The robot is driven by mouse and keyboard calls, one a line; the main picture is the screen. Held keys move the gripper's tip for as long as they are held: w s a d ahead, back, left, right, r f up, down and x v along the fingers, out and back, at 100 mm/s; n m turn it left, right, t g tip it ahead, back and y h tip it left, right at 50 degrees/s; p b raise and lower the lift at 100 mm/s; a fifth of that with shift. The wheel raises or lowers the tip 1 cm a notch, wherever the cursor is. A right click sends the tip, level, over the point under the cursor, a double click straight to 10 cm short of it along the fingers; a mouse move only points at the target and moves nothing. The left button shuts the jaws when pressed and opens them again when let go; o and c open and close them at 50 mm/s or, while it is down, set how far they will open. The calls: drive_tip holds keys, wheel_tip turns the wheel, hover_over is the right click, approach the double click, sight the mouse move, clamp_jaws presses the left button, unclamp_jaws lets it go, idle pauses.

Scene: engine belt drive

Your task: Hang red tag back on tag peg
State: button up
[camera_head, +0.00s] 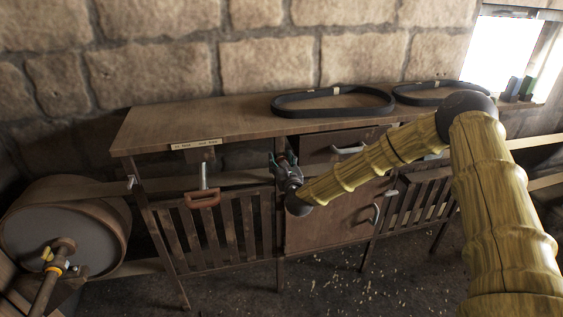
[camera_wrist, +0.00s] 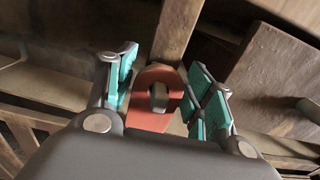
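The red tag (camera_wrist: 150,119) shows in the wrist view between my gripper's two fingers, in front of a wooden post. A grey peg end (camera_wrist: 159,96) shows at the tag's opening, and the tag appears to sit around it. How deep the peg goes through is hidden. My gripper (camera_wrist: 164,100) has teal-padded fingers spread on either side of the tag, with small gaps visible. In the head view my gripper (camera_head: 286,171) is at the front of the bench by the middle post. The tag cannot be made out clearly there.
The wooden bench (camera_head: 160,130) carries a black belt (camera_head: 335,111) and a second belt (camera_head: 437,101). An orange-brown handle (camera_head: 203,201) hangs on a metal rod at left. A drawer (camera_head: 325,146) is just right of my gripper. A large drum (camera_head: 62,228) stands at far left.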

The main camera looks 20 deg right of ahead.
drive_tip(key=shift+o, duration=0.5)
drive_tip(key=shift+s, duration=0.15)
drive_tip(key=shift+s, duration=0.3)
drive_tip(key=s, duration=1.1)
drive_tip(key=s+a+f+n+g+y, duration=0.2)
drive_tip(key=s+a+f+n+g, duration=0.35)
drive_tip(key=s+f+n, duration=0.5)
drive_tip(key=s+a+f+n+g+y, duration=0.2)
drive_tip(key=s+a+f+n+g, duration=0.35)
drive_tip(key=s+f, duration=0.7)
drive_tip(key=s+d+f+n+g+h, duration=0.1)
drive_tip(key=s+d+f+n+g, duration=0.1)
drive_tip(key=s+n, duration=0.4)
drive_tip(key=s+d+f+n+g+h, duration=0.1)
drive_tip(key=s+d+n, duration=0.4)
drive_tip(key=s, duration=0.7)
drive_tip(key=s+d+f+n+g+h, duration=0.1)
drive_tip(key=s+d+f+n+g, duration=0.2)
drive_tip(key=s+n, duration=0.5)
drive_tip(key=shift+s+d+f+n+g+h, duration=0.15)
drive_tip(key=shift+s+f+n+g+h, duration=0.25)
drive_tip(key=shift+s+f, duration=0.4)
